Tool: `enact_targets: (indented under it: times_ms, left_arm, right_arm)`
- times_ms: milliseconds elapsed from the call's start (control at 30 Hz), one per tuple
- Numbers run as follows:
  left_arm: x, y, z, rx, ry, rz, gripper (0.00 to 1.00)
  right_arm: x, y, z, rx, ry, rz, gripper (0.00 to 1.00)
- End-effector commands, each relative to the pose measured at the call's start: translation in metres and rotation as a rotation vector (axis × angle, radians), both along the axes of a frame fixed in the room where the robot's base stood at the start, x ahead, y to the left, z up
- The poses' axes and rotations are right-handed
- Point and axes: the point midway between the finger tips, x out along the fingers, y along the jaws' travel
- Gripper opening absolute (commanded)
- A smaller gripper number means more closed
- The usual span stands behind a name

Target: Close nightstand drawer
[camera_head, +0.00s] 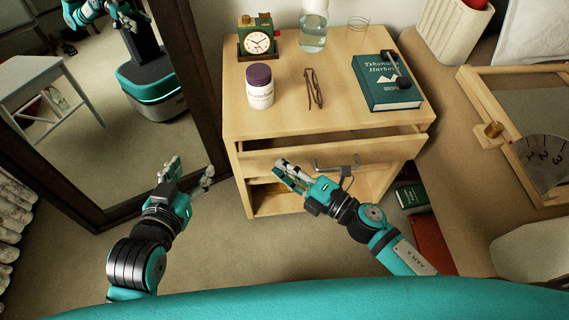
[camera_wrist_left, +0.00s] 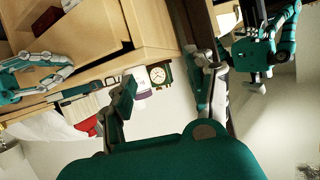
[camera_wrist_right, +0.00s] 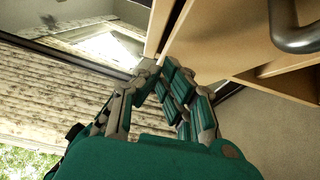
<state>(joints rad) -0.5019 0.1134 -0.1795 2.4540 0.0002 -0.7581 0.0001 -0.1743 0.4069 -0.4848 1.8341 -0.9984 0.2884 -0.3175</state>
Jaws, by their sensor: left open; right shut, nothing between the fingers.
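The light wood nightstand (camera_head: 325,118) stands ahead of me. Its drawer (camera_head: 385,151) is pulled out, with a dark gap showing between its front and the top. The drawer has a dark metal handle (camera_head: 337,167), which also shows in the right wrist view (camera_wrist_right: 296,36). My right gripper (camera_head: 281,165) is shut and empty, in front of the left part of the drawer front; I cannot tell whether it touches. In the right wrist view the fingers (camera_wrist_right: 164,68) meet near the drawer's edge. My left gripper (camera_head: 193,168) is open and empty, left of the nightstand, near the mirror frame.
On the nightstand top are a green clock (camera_head: 257,38), a white bottle with a purple cap (camera_head: 259,88), glasses (camera_head: 313,90), a glass bottle (camera_head: 313,30) and a green book (camera_head: 388,84). A dark-framed mirror (camera_head: 180,75) stands at left. Books (camera_head: 411,197) lie below at right.

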Motion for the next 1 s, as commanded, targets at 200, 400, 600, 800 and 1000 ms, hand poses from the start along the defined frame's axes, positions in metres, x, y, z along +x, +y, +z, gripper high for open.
enact_targets:
  times_ms: [200,400,600,800,1000]
  left_arm:
    - [0.002,-0.001,0.004,-0.006,-0.026,-0.002,0.56]
    - [0.002,-0.001,0.004,-0.006,-0.026,-0.002,0.56]
    - [-0.004,0.002,-0.005,0.008,0.038,0.003,0.56]
    - [-0.011,0.005,-0.016,0.023,0.101,0.007,0.56]
    - [-0.011,0.005,-0.016,0.023,0.099,0.007,0.56]
  right_arm:
    - [0.010,0.000,0.000,-0.001,0.001,0.000,0.00]
    - [0.010,0.000,0.000,0.000,0.001,0.000,0.00]
    - [0.024,0.000,0.002,0.001,-0.001,-0.001,0.00]
    - [0.036,0.001,0.000,0.001,0.001,-0.001,0.00]
    - [0.036,0.001,0.000,0.001,0.001,0.000,0.00]
